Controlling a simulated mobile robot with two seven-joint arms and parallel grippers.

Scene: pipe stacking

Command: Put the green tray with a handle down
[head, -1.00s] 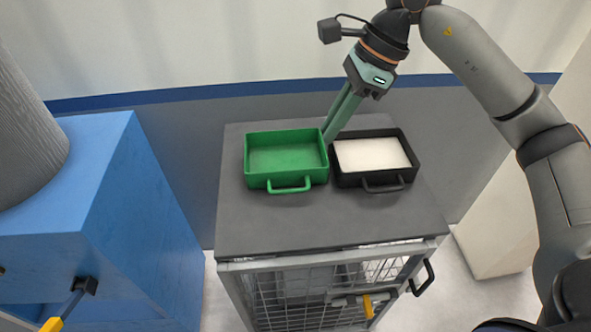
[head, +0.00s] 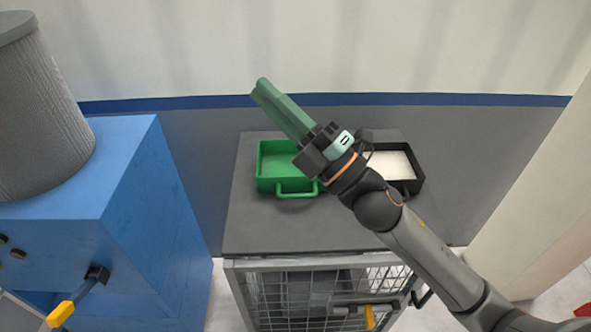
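The green tray with a handle (head: 297,187) sits flat on the dark top of a wire-sided cart (head: 300,232). Its handle faces the front, and its right part is hidden behind my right gripper and wrist. The tray looks empty where I can see into it. My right gripper (head: 261,90) has green fingers that point up and left, above and behind the tray in the picture. The fingers hold nothing that I can see. They lie one over the other from this angle, so any gap between them is hidden. My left gripper is not in view.
A black tray (head: 420,172) with white contents stands right of the green one, partly hidden by my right arm. A blue cabinet (head: 150,190) with a grey ribbed cylinder (head: 45,110) on it stands left. The cart top's front is clear.

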